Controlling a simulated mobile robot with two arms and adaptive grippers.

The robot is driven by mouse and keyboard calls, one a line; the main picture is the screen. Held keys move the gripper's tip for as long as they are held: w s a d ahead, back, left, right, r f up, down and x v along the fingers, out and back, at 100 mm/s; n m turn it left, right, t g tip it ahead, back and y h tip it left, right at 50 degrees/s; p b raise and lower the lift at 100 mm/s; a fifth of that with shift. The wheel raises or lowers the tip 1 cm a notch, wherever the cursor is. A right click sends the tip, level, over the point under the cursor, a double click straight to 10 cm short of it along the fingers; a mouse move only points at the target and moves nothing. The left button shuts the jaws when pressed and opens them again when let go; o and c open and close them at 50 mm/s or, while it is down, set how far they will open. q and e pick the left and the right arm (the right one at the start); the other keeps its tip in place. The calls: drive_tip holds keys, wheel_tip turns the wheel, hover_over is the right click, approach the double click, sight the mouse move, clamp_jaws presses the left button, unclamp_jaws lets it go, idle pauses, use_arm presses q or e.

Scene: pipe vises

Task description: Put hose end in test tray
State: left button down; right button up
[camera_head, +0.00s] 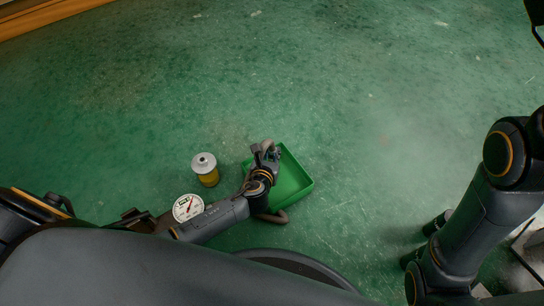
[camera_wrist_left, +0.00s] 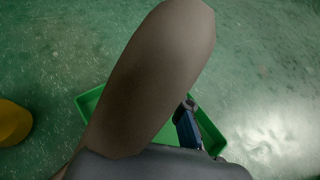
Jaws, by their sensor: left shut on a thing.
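The green test tray (camera_head: 297,186) lies on the floor, with its left part hidden behind my left arm in the head view. My left gripper (camera_head: 267,153) is over the tray and shut on the brownish-grey hose (camera_head: 272,217). In the left wrist view the hose (camera_wrist_left: 160,70) crosses the middle, large and close, with the tray (camera_wrist_left: 88,101) behind it. How high the hose end is above the tray floor cannot be told. My right gripper does not show clearly.
A yellow can with a grey top (camera_head: 205,170) stands left of the tray; it also shows in the left wrist view (camera_wrist_left: 13,123). A round white gauge (camera_head: 187,207) is left of my left forearm. The green floor beyond the tray is clear.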

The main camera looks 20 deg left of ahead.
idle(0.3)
use_arm(q)
drive_tip(key=c, duration=1.8)
unclamp_jaws()
drive_tip(key=shift+f, duration=0.15)
drive_tip(key=o, duration=0.5)
